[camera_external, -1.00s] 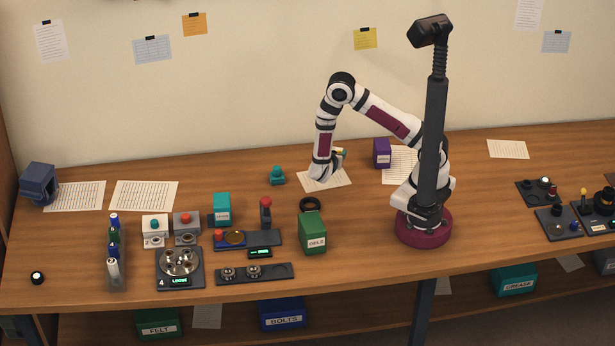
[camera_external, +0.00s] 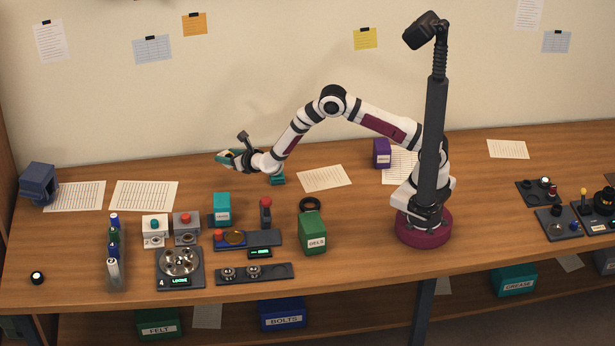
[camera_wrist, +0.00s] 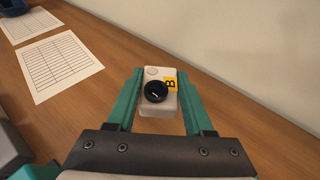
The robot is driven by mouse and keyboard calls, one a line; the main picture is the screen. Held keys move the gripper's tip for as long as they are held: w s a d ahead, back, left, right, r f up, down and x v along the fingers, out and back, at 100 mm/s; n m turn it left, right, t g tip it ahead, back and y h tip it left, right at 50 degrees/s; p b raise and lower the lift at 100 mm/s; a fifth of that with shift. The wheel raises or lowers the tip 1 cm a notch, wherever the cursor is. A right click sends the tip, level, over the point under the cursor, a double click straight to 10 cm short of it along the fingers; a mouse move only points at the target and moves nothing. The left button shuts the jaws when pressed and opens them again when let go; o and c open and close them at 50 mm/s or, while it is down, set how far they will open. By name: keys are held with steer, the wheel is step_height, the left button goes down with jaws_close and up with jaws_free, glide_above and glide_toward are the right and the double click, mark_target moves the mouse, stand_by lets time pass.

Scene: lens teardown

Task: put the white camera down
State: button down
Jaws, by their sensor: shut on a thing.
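The white camera (camera_wrist: 150,110) shows in the wrist view as a small white box with a black round lens and a yellow label marked B. My gripper (camera_wrist: 157,95) has teal fingers on both sides of it and is shut on it. In the external view my gripper (camera_external: 226,158) is held in the air over the back left-middle of the table, pointing left. The camera is hard to make out there between the fingers. Wooden tabletop shows below and beyond it in the wrist view.
Printed sheets (camera_external: 145,195) lie flat on the table (camera_external: 80,250) at the back left. A teal box (camera_external: 222,208), a white unit (camera_external: 155,230) with a teal button and a grey unit with a red button stand nearer the front. A teal object (camera_external: 277,179) sits under my forearm.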

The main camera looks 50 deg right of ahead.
mark_target(214, 187)
steer(key=w+a+n+y, duration=0.2)
steer(key=a, duration=0.2)
steer(key=shift+y, duration=0.3)
steer(key=f, duration=0.7)
steer(key=shift+w+a+f, duration=0.25)
steer(key=shift+w+a, duration=0.1)
steer(key=shift+f, duration=0.15)
steer(key=shift+c, duration=1.4)
jaws_free()
